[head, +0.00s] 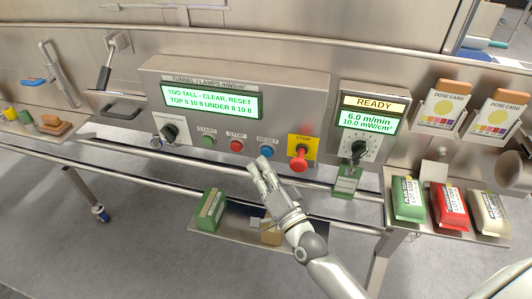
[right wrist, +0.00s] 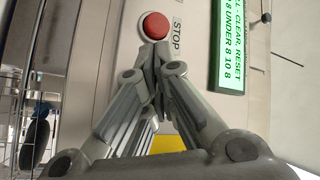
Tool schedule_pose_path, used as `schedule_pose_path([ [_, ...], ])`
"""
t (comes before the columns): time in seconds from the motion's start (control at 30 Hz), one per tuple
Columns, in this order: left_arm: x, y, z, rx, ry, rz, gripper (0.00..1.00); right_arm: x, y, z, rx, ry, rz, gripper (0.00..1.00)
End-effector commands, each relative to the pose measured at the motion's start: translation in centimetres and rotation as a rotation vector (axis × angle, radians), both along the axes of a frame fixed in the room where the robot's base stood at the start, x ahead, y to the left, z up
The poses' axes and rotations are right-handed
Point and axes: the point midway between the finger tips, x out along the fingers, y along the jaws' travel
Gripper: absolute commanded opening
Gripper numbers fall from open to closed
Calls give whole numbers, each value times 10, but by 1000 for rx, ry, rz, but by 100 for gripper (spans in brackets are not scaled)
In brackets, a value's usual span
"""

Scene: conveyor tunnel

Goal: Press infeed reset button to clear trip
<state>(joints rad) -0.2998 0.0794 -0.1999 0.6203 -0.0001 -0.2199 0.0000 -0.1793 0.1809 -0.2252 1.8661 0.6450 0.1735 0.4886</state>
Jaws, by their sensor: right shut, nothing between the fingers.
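The blue reset button (head: 266,151) sits on the steel control panel (head: 310,95), right of the red STOP button (head: 237,146) and the green START button (head: 208,141). The display (head: 210,101) reads "TOO TALL - CLEAR, RESET". My right gripper (head: 259,163) is shut and empty, its fingertips just below the blue button in the head view; I cannot tell whether they touch the panel. In the right wrist view the shut fingertips (right wrist: 154,48) lie by the red STOP button (right wrist: 155,26). The blue button is not visible there, probably behind the fingers. My left gripper is not in view.
A red mushroom stop (head: 299,160) on a yellow plate sticks out right of the blue button. A rail runs below the panel. A lower shelf holds a green box (head: 208,210); pouches (head: 408,198) stand at right.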

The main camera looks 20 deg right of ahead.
Motion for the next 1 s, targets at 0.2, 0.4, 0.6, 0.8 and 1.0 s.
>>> schedule_pose_path([
  [0.2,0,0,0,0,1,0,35,0,0,0,0,0,0,0],
  [0.4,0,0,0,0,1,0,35,5,-3,0,-1,0,0,0],
  [0.6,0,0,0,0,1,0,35,7,-5,0,0,0,0,0],
  [0.8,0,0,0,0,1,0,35,7,-5,0,0,0,0,0],
  [1.0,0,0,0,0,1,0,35,8,-6,0,0,0,0,0],
])
